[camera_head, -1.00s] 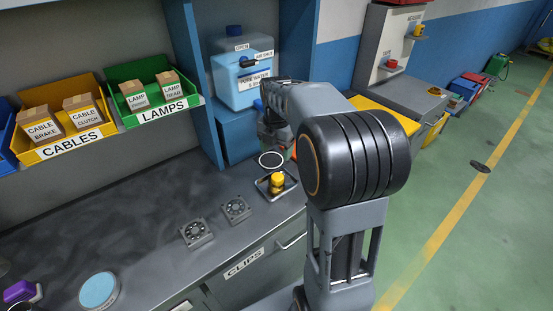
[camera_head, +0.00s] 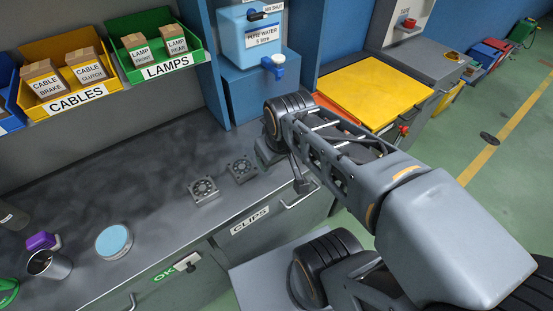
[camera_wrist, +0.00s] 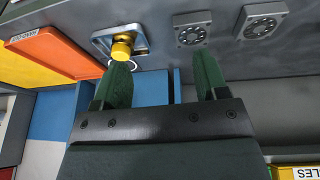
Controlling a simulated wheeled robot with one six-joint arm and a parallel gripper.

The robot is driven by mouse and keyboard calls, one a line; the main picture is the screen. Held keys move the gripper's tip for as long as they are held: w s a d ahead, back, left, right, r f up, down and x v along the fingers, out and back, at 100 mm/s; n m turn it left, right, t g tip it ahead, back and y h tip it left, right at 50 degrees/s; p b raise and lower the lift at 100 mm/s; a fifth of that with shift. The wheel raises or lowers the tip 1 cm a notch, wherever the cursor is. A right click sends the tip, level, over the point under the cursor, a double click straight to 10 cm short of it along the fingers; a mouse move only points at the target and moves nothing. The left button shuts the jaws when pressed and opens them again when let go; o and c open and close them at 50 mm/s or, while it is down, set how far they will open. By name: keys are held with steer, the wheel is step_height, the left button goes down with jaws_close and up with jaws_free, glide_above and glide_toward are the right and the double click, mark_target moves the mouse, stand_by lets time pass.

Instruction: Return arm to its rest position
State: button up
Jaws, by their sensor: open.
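My arm runs from the lower right of the head view up to the bench's front edge, with its wrist bent down there. In the wrist view my gripper (camera_wrist: 164,82) shows two dark green fingers spread apart with nothing between them. Beyond the left finger is a small metal plate (camera_wrist: 108,38) with a yellow knob (camera_wrist: 122,47) on it. A thin pale ring (camera_wrist: 136,62) shows close to that fingertip; I cannot tell whether they touch. In the head view the plate and knob are hidden behind my arm.
Two square fan-like parts (camera_head: 203,190) (camera_head: 240,168) lie on the bench (camera_head: 150,185) left of my wrist. A blue water container (camera_head: 252,38) stands behind, with a yellow-topped cabinet (camera_head: 375,90) to its right. Open green floor (camera_head: 510,185) lies at the right.

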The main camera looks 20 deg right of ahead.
steer(key=shift+s+a+f+m, duration=0.25)
steer(key=shift+s+m, duration=0.25)
steer(key=shift+m, duration=0.4)
steer(key=shift+c, duration=0.4)
